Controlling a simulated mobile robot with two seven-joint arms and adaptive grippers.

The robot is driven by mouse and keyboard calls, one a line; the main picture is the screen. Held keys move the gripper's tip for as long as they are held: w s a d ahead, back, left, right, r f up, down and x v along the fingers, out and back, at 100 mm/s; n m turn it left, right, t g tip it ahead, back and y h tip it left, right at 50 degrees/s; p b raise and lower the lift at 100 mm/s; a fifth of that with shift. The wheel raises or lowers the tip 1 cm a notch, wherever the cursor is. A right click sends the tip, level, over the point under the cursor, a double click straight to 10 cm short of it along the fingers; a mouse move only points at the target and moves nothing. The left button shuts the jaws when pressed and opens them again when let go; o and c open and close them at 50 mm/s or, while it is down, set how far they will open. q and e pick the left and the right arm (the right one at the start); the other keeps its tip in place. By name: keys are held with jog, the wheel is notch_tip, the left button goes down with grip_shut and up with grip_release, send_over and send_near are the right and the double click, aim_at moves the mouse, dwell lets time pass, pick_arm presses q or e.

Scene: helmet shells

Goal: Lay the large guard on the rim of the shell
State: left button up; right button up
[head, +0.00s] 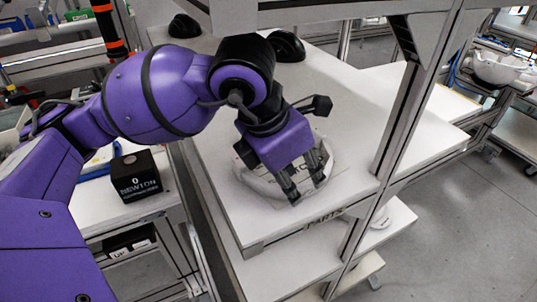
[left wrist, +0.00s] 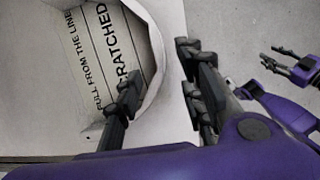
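A white curved band (head: 250,181), which looks like a guard, lies around a printed card on the white table under my left gripper (head: 306,188). In the left wrist view its wall (left wrist: 158,50) runs between the two fingers of my left gripper (left wrist: 158,68). One finger is on the inner side and one on the outer side, with a gap between them. The gripper hides part of the band in the head view. My right gripper (left wrist: 271,58) shows at the right of the left wrist view, fingers apart and empty. I cannot tell which shell is meant.
Two black domed things (head: 287,45) (head: 185,26) sit farther back. White bowl-like shells (head: 497,66) stand on another bench at the far right. A metal frame post (head: 412,100) rises beside the table (head: 350,95). A black box (head: 136,176) stands on a left bench.

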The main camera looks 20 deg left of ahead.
aim_at(309, 181)
pick_arm(q)
jog(key=w+d+f, duration=0.1)
jog(key=w+d, duration=0.1)
jog(key=shift+w+f, duration=0.35)
jog(key=shift+f, duration=0.05)
jog(key=shift+w+f, duration=0.1)
jog(key=shift+f, duration=0.3)
grip_shut()
